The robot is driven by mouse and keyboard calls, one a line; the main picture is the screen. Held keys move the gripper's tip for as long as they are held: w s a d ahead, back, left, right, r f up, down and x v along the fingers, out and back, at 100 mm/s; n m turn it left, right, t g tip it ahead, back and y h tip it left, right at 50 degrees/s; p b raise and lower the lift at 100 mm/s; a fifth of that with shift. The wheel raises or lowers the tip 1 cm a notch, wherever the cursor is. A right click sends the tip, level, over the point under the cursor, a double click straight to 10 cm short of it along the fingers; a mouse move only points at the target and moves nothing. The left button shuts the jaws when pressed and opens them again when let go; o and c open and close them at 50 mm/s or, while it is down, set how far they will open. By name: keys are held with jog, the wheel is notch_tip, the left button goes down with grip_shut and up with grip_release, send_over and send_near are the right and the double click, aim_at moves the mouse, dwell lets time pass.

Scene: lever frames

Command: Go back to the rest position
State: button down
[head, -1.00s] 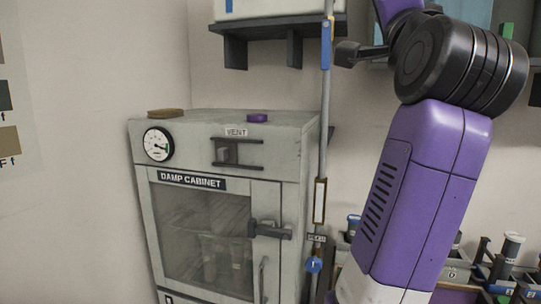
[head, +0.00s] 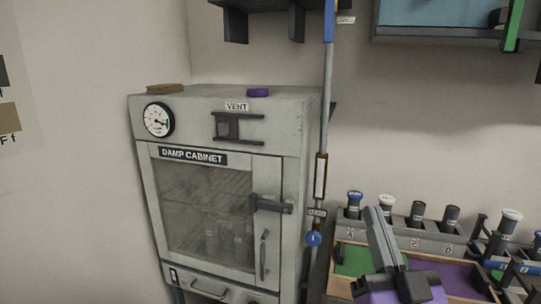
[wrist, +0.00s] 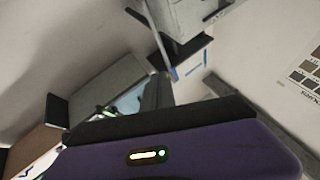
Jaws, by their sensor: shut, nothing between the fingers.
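My gripper (head: 377,216) is low in the head view, in front of the tray area right of the damp cabinet. Its dark grey fingers point up, shut together with nothing between them. Part of my purple arm shows below them at the bottom edge. In the wrist view the purple housing fills the bottom, and a dark finger (wrist: 156,94) stands up past a black bar. The rest of my arm is out of the head view.
The damp cabinet (head: 145,210) stands at left, its door shut, with a purple disc (head: 258,92) on top. A vertical pole (head: 324,130) runs beside it. At right are a bottle rack (head: 430,242) and a wooden-edged tray (head: 345,243). A wall cabinet (head: 440,38) hangs above. The wall between is clear.

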jog(key=s+d+f+g, duration=0.1)
jog(key=s+f+g, duration=0.2)
jog(key=s+f, duration=0.6)
jog(key=s+d+f+g, duration=0.1)
jog(key=s+f+g, duration=0.2)
jog(key=s+f, duration=0.6)
jog(key=s+d+f+n+g+h, duration=0.1)
jog(key=s+f+g, duration=0.2)
jog(key=s+f, duration=0.6)
jog(key=s, duration=0.9)
jog(key=shift+s+d, duration=0.25)
jog(key=shift+d, duration=0.1)
jog(key=c, duration=2.2)
grip_release()
